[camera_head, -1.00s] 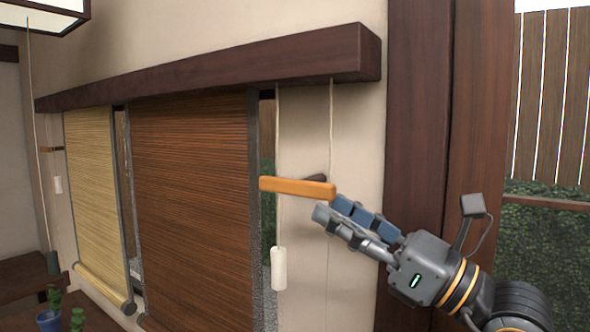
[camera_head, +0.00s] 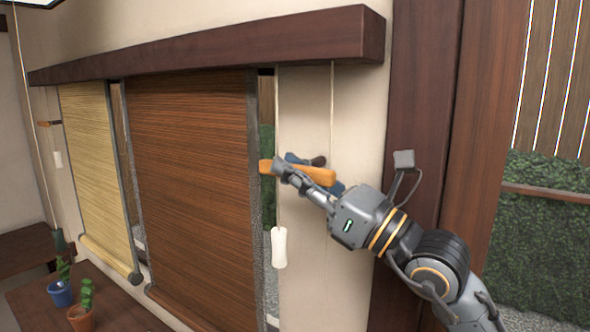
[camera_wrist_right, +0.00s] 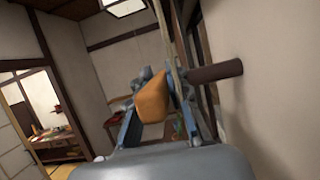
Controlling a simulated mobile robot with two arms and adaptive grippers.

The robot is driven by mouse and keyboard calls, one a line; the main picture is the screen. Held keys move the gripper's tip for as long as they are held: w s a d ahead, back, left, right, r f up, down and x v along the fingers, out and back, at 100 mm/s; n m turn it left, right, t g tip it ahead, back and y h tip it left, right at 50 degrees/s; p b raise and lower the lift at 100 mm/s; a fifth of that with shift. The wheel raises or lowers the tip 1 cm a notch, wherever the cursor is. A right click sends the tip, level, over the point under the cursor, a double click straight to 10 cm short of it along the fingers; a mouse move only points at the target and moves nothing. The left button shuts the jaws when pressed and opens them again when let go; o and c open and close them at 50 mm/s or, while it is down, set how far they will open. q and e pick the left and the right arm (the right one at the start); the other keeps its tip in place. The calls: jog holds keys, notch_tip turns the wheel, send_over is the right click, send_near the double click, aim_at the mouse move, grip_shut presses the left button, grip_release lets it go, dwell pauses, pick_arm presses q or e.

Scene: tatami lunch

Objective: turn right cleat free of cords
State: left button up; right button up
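The right cleat is an orange bar (camera_head: 322,176) on a dark post on the wall right of the brown blind; it also shows in the wrist view (camera_wrist_right: 152,101), with the dark brown post (camera_wrist_right: 215,73) to its right. My right gripper (camera_head: 290,166) has its fingers on either side of the bar, nearer its left end. I cannot tell whether both pads press on it. A thin cord (camera_head: 332,95) hangs from the beam and passes behind the gripper. Another cord ends in a white tassel (camera_head: 279,248) below the bar's left end. My left gripper is out of view.
The brown blind (camera_head: 195,190) and a pale yellow blind (camera_head: 95,170) hang under the dark beam (camera_head: 220,45). Another cleat (camera_head: 48,123) is at the far left. Potted plants (camera_head: 80,318) stand on a low table at lower left.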

grip_shut()
jog(key=shift+r+g+h+p, duration=0.2)
jog(key=shift+g+h+p, duration=0.1)
jog(key=shift+p, duration=0.4)
jog(key=shift+g+h+p, duration=0.6)
jog(key=shift+h+p, duration=0.4)
jog(key=shift+p, duration=0.1)
jog(key=shift+g+h+p, duration=0.7)
jog(key=shift+h+p, duration=0.3)
jog(key=shift+f+g+h+p, duration=0.2)
jog(key=shift+g+h+p, duration=0.15)
jog(key=shift+h, duration=0.15)
jog(key=shift+f, duration=0.1)
jog(key=o, duration=0.8)
grip_release()
